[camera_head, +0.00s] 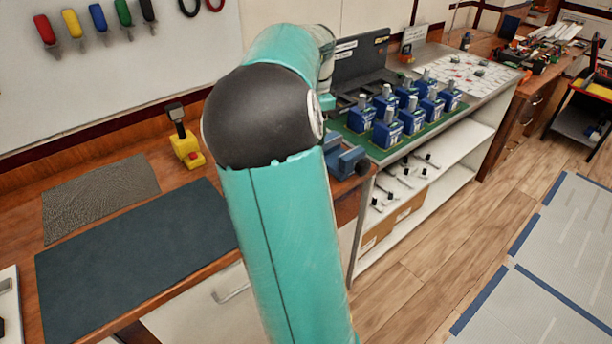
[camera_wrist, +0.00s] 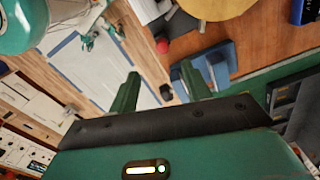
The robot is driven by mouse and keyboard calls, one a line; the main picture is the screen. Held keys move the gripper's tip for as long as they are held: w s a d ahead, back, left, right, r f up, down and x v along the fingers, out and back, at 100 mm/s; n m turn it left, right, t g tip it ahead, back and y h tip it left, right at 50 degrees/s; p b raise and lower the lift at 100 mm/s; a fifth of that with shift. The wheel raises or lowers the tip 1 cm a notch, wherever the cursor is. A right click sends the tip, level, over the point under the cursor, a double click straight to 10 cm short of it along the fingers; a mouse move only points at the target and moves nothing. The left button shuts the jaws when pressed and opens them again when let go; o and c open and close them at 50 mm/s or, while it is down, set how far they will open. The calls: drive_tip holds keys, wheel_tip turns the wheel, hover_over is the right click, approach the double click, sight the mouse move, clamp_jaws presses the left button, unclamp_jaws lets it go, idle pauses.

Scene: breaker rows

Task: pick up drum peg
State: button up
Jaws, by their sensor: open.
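No thing in either view can be told for sure as the drum peg. Several blue blocks with grey cylinders on top, one of them a front block (camera_head: 387,132), stand in rows on a green board (camera_head: 412,144) in the head view. Several small pieces with black ends (camera_head: 405,172) lie on the white shelf below.
A blue vise (camera_head: 345,160) sits at the bench corner beside my arm. A yellow block with a black handle (camera_head: 186,147) stands near a dark mat (camera_head: 135,240), which is bare. A blue thing (camera_wrist: 212,66) lies past my right finger in the wrist view. Open wooden floor (camera_head: 420,280) is at right.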

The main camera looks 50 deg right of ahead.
drive_tip(key=f, duration=0.5)
drive_tip(key=d+f, duration=0.1)
drive_tip(key=f, duration=0.1)
drive_tip(key=shift+s+f, duration=0.15)
drive_tip(key=shift+s, duration=0.05)
drive_tip(key=shift+w+a+f, duration=0.1)
drive_tip(key=shift+f, duration=1.25)
drive_tip(key=shift+w+f, duration=0.1)
drive_tip(key=shift+f, duration=1.2)
clamp_jaws()
drive_tip(key=shift+r, duration=0.15)
